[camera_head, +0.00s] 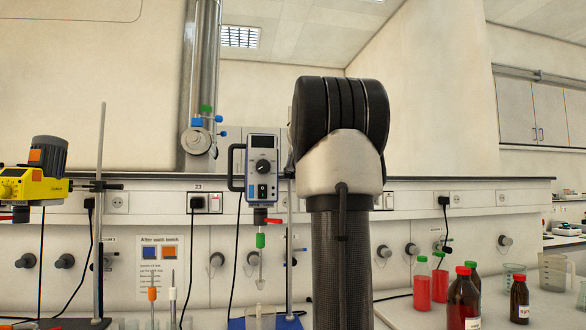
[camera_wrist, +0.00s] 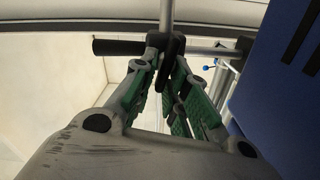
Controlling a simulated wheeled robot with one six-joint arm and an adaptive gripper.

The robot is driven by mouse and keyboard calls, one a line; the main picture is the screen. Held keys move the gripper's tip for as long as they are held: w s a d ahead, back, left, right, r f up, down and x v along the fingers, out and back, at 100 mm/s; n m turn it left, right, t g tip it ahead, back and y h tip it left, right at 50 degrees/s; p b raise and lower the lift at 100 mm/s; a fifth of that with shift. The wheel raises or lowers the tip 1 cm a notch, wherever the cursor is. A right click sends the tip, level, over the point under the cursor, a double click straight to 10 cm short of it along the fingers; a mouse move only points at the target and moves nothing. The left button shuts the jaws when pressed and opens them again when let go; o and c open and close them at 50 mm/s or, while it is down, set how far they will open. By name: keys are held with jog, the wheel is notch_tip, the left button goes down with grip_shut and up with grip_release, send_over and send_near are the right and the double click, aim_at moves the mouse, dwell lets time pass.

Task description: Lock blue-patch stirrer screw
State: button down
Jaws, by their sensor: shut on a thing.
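In the head view a grey and blue stirrer (camera_head: 262,168) with a knob and a small display hangs on a stand. Its green-collared shaft (camera_head: 260,245) points down over a blue base. I cannot make out a blue patch. In the wrist view my gripper (camera_wrist: 168,62) has its green-padded fingers closed at the tips around a dark, narrow piece (camera_wrist: 175,48), which appears to be the screw. A metal rod (camera_wrist: 166,12) rises behind it. A large blue housing (camera_wrist: 285,75) with dark slots fills the right side. My arm hides the gripper in the head view.
A yellow stirrer (camera_head: 34,184) with an orange patch stands at the left. A sign (camera_head: 160,262) shows blue and orange squares. A black-ended horizontal bar (camera_wrist: 115,47) crosses behind my fingertips.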

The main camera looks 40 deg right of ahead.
jog(key=shift+s+d+f+m, duration=0.2)
jog(key=shift+f+m, duration=0.15)
jog(key=shift+m, duration=2.15)
jog(key=shift+s+d+f+m, duration=0.1)
jog(key=shift+d+f+m, duration=0.2)
jog(key=shift+m, duration=2.2)
jog(key=shift+s+d+f+m, duration=0.15)
jog(key=shift+f+m, duration=0.25)
jog(key=shift+m, duration=2.1)
jog(key=shift+w, duration=0.1)
jog(key=c, duration=1.4)
grip_release()
jog(key=shift+c, duration=0.2)
jog(key=shift+a, duration=0.1)
